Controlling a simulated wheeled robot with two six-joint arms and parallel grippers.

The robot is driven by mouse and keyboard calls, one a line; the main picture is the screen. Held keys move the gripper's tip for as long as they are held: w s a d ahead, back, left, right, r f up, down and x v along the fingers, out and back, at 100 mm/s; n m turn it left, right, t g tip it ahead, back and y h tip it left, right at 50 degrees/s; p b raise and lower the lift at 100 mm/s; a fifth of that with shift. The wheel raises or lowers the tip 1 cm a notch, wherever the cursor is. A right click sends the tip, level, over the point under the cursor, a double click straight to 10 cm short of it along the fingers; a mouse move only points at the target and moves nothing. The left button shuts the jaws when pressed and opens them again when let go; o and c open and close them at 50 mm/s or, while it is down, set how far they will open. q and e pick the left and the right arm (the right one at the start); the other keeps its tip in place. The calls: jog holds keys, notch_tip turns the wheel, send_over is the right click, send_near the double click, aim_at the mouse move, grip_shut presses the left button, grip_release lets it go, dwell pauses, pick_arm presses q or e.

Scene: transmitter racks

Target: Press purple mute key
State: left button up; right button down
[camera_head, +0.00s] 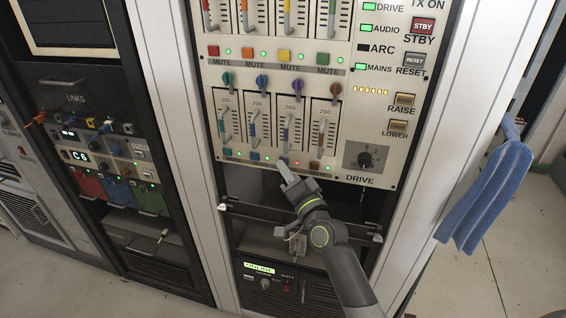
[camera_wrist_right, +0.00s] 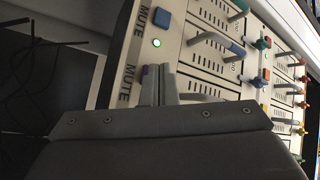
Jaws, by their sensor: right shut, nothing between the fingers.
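The purple mute key sits in the lower row of mute keys on the fader panel (camera_head: 350,150). In the head view it is mostly hidden behind my right gripper (camera_head: 284,164). My left gripper is not in view.
A blue mute key (camera_head: 255,156) is just left, with a green light (camera_wrist_right: 155,43) by it in the wrist view. An orange-red mute key (camera_head: 315,165) is just right. Fader levers stand above. Open rack space with a rail lies below; a blue cloth (camera_head: 487,195) hangs right.

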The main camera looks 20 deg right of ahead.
dwell(0.5)
jog(key=shift+s+a, duration=0.3)
jog(key=shift+s, duration=0.1)
jog(key=shift+s+a+b, duration=0.2)
jog(key=shift+s+a, duration=0.35)
jog(key=shift+s, duration=0.3)
jog(key=shift+s+a+b, duration=0.15)
jog(key=shift+s+a, duration=0.4)
jog(key=shift+s, duration=0.25)
jog(key=shift+s+a+b, duration=0.2)
jog(key=shift+s+a, duration=0.35)
jog(key=shift+s, duration=0.3)
